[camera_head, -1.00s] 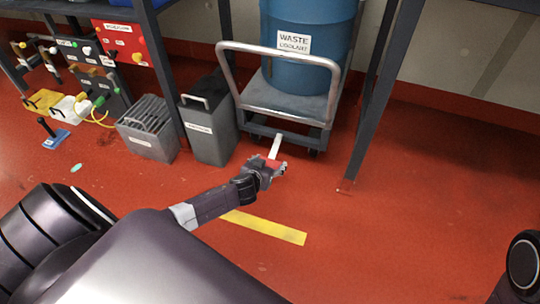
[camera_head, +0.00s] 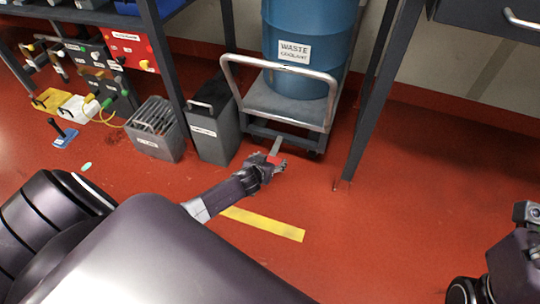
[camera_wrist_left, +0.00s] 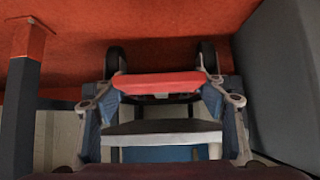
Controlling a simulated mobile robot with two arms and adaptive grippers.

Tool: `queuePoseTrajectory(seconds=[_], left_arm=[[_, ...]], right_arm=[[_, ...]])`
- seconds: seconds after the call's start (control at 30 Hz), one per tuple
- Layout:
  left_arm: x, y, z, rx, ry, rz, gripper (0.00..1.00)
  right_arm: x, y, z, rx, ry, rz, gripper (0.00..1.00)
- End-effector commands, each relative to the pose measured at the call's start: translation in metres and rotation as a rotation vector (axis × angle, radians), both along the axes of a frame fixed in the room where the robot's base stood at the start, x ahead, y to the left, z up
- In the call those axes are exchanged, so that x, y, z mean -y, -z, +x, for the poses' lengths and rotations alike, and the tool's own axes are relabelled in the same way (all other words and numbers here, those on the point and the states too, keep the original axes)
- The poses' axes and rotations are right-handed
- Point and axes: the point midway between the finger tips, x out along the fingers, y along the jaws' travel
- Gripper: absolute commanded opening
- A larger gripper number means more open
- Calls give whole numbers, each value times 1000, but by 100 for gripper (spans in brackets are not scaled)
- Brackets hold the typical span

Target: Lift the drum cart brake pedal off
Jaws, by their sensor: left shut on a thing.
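The brake pedal has a red pad (camera_head: 272,159) on a grey lever (camera_head: 276,146) that reaches out from the cart's lower front. My left gripper (camera_head: 276,165) is at the pad, low in front of the cart. In the left wrist view, the fingers (camera_wrist_left: 160,95) are on both sides of the red pad (camera_wrist_left: 158,82) and closed on it. Two dark cart wheels (camera_wrist_left: 116,62) show beyond it. My right arm shows only in part at the lower right; its gripper is not seen.
A dark grey can (camera_head: 210,130) stands close to the left of the cart. A ribbed grey box (camera_head: 155,138) is further left. A bench leg (camera_head: 372,110) stands right of the cart. The red floor (camera_head: 400,230) is clear in front, with a yellow strip (camera_head: 263,223).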

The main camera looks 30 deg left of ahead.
Motion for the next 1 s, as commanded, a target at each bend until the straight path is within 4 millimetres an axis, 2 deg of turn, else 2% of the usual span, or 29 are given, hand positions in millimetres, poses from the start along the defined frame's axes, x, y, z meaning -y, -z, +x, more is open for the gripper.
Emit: queuePoseTrajectory(seconds=[0.03,0.5,0.53,0.7,1.0], left_arm=[[-2,-10,7,18,1,2,21],[-3,-12,7,19,3,5,21],[-3,-12,7,19,3,5,65],[-2,-9,5,14,2,3,83],[-1,-5,2,6,1,2,83]], right_arm=[[0,-1,0,-5,-1,0,40],[0,1,1,-12,-1,1,40],[0,1,1,-12,-1,1,40],[0,1,1,-12,-1,1,40],[0,1,-1,-5,0,-2,40]])
